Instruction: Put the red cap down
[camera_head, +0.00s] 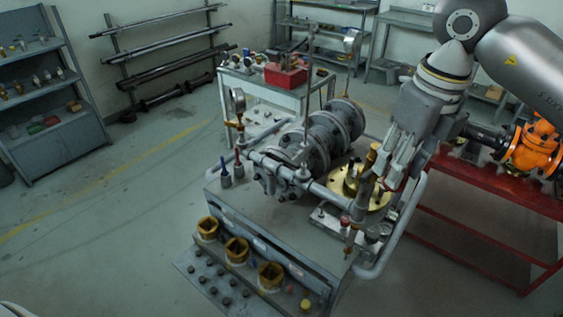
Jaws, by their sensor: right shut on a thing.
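My right gripper (390,178) comes down from the upper right and is shut over the right side of the grey cart (290,222). A small bit of red, apparently the red cap (403,184), shows at its fingertips; the fingers hide most of it. The gripper is beside the brass flange (373,196) and a copper-coloured upright pipe piece (370,158). I cannot tell whether the cap touches anything below. My left gripper is not in view.
A grey flanged valve body (318,143) and pipework with a gauge (238,98) fill the cart top. A red bench (480,185) with an orange valve (532,148) stands right. A red box (286,75) sits on the rear table.

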